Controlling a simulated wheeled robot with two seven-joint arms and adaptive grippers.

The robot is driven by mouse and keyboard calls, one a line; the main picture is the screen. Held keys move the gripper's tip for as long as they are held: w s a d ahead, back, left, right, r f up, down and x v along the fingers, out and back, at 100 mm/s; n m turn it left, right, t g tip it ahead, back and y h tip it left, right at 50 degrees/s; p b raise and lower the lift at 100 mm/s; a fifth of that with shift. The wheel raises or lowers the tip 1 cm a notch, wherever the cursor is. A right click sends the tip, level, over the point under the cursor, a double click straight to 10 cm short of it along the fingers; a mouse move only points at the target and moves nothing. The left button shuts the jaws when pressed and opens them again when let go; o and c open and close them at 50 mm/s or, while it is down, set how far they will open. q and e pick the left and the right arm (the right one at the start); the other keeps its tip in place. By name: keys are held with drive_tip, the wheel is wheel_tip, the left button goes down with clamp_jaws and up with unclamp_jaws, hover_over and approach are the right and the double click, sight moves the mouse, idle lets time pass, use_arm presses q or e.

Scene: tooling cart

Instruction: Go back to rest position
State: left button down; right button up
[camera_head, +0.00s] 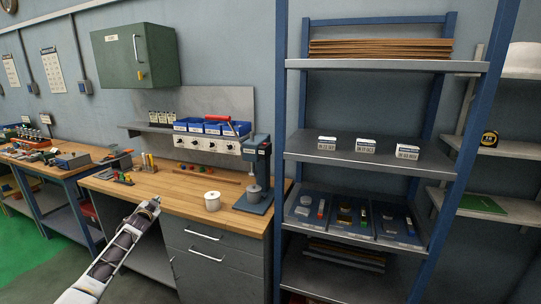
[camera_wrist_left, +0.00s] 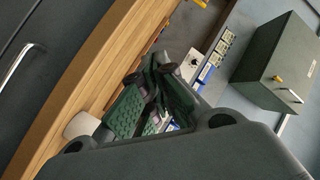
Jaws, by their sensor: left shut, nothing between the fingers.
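My left arm comes in from the bottom left in the head view. Its gripper (camera_head: 152,204) is held in front of the wooden workbench (camera_head: 180,187), near the bench's front edge. In the left wrist view the dark gripper fingers (camera_wrist_left: 158,80) are closed together with nothing between them. A white cup or canister (camera_head: 212,201) stands on the bench, to the right of the gripper in the head view. My right gripper is not in view.
A press-like machine (camera_head: 257,176) stands at the bench's right end. A blue-framed shelf rack (camera_head: 351,151) with small boxes and trays is to the right. Blue bins (camera_head: 204,126) sit behind the bench, and a green cabinet (camera_head: 137,57) hangs above. The floor (camera_head: 28,231) at left is clear.

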use_arm(q)
drive_tip(key=s+d+f+n+g+h, duration=0.1)
drive_tip(key=s+d+f+g, duration=0.2)
drive_tip(key=s+f, duration=1)
drive_tip(key=s+d+f+n+g, duration=0.15)
drive_tip(key=s+d+f, duration=0.4)
drive_tip(key=f, duration=1.45)
drive_tip(key=s+d+f+g+h, duration=0.1)
drive_tip(key=s+d+f+g, duration=0.15)
drive_tip(key=s+f, duration=1.15)
drive_tip(key=s+d+f+g+h, duration=0.15)
drive_tip(key=s+d+f, duration=0.25)
drive_tip(key=s+f, duration=0.55)
drive_tip(key=s+d+f+g+y, duration=0.1)
drive_tip(key=s+d+f+g, duration=0.4)
drive_tip(key=s, duration=0.8)
drive_tip(key=s+d+f, duration=0.1)
drive_tip(key=s+f, duration=0.2)
drive_tip(key=s, duration=1)
drive_tip(key=s+d+f, duration=0.1)
drive_tip(key=s+f, duration=0.2)
drive_tip(key=s, duration=1)
drive_tip(key=shift+s+d+f+n+g+h, duration=0.25)
drive_tip(key=shift+d+f+n+g+h, duration=0.1)
drive_tip(key=shift+h, duration=0.1)
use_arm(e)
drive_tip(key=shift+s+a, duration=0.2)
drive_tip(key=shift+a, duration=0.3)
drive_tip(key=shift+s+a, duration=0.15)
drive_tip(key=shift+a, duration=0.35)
